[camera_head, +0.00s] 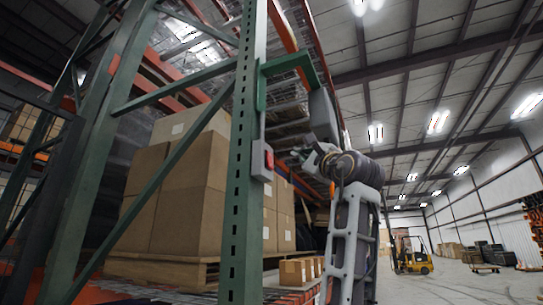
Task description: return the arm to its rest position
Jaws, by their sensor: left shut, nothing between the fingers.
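My left gripper (289,155) is small and dark in the middle of the view. It sits at the end of my arm, just right of a green rack post (243,150), and points left. It is shut and empty. My right gripper is not in view.
Brown cartons (178,195) stand on a wooden pallet (165,270) in the rack. Small boxes (293,272) sit low beside the post. A green brace crosses the left side. Open floor (450,288) and a yellow forklift (412,262) lie to the right.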

